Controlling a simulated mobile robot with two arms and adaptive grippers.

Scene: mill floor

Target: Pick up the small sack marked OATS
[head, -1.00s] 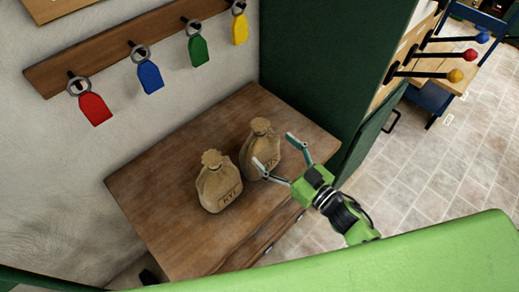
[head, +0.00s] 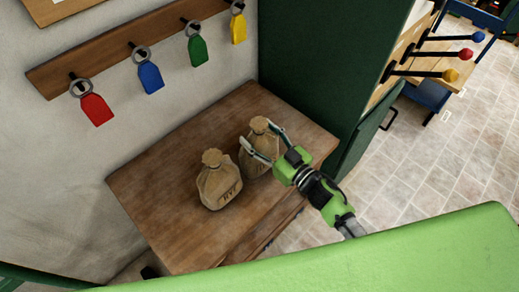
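Two small tan sacks with tied necks stand upright on the brown wooden cabinet top (head: 165,225). My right gripper (head: 257,133) reaches in from the lower right, with one finger on each side of this farther sack's upper part. Whether both fingers press on it is not clear. The sack still appears to stand on the top. My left gripper is not in view.
A dark green panel (head: 325,70) rises behind and right of the top. Red, blue, green and yellow tags hang from a wall rail (head: 108,60). The left part of the top is clear.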

